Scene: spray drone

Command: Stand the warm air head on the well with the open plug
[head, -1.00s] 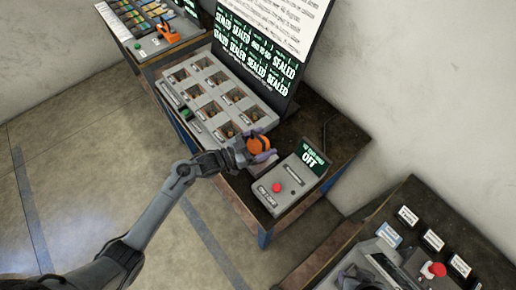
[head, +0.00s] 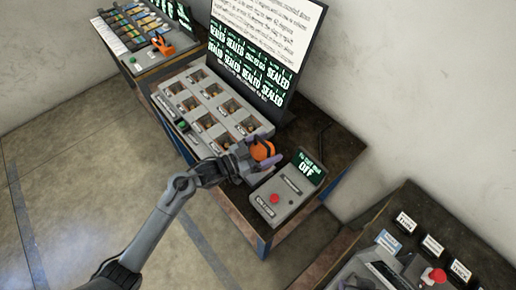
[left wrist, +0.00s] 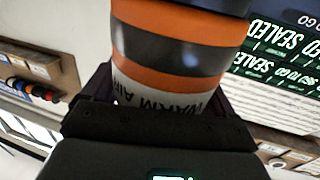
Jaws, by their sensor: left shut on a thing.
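My left gripper (head: 254,154) is shut on the warm air head (head: 263,149), an orange and dark cylinder. In the left wrist view, the head (left wrist: 180,50) fills the space between the fingers, with orange and dark bands and a white band lettered "WARM AIR" upside down. The gripper holds it near the right end of the grey block of wells (head: 184,133), next to the control box. The wells are square openings in rows with small brown things inside. Which plug is open is too small to tell. My right gripper is not in view.
Behind the wells stands a screen (head: 267,58) with several "SEALED" cells and one "TO GO" cell. A grey control box (head: 288,192) with a red button and an "OFF" display sits right of the gripper. Other benches stand at upper left and lower right (head: 438,215).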

